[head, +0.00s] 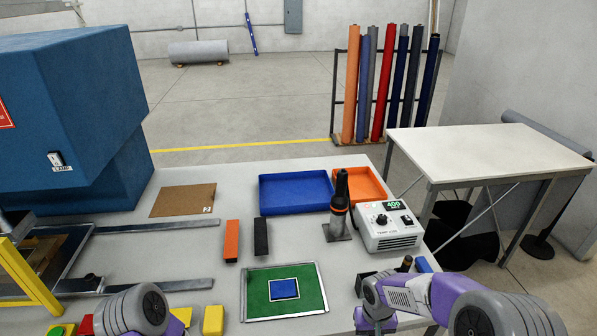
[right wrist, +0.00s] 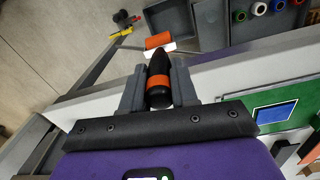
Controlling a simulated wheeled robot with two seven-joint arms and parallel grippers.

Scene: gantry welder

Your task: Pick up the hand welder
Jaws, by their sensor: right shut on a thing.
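In the right wrist view the hand welder (right wrist: 159,84), black with an orange band, sits between the two dark fingers of my right gripper (right wrist: 159,68), which is shut on it.
A green mat with a blue patch (head: 311,300) lies at the front of the table. A blue tray (head: 296,188), an orange tray (head: 374,184), an orange block (head: 231,241) and a black block (head: 261,237) lie behind it. A blue machine (head: 72,110) stands at left.

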